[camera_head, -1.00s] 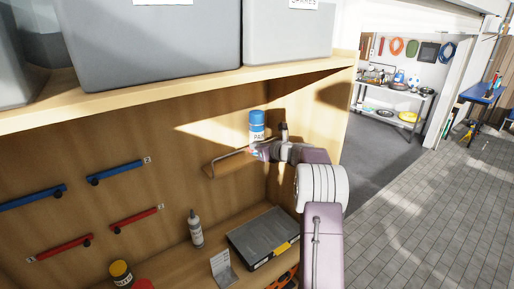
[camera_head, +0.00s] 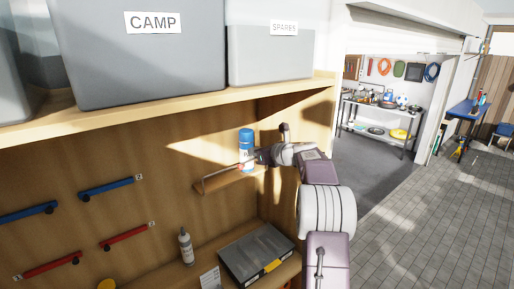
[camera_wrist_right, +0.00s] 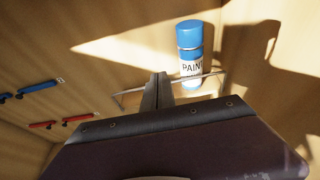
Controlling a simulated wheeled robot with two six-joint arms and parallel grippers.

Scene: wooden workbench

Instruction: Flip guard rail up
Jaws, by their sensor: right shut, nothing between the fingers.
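The guard rail (camera_wrist_right: 208,76) is a thin metal wire along the front of a small wooden shelf (camera_head: 226,184) on the cabinet's back wall. Its bar shows a little above the shelf board and crosses in front of the lower part of a blue and white paint can (camera_wrist_right: 190,62). The can stands upright on the shelf and shows in the head view too (camera_head: 246,146). My right gripper (camera_head: 260,156) is shut and empty, close to the can's right side in the head view. In the wrist view its fingers (camera_wrist_right: 157,80) cover part of the rail; contact is unclear. My left gripper is out of view.
Grey bins (camera_head: 150,55) sit on the upper shelf (camera_head: 180,112) above. Blue (camera_head: 106,187) and red (camera_head: 124,236) handles are on the back wall at left. A bottle (camera_head: 186,248) and a grey case (camera_head: 256,254) stand on the bench below.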

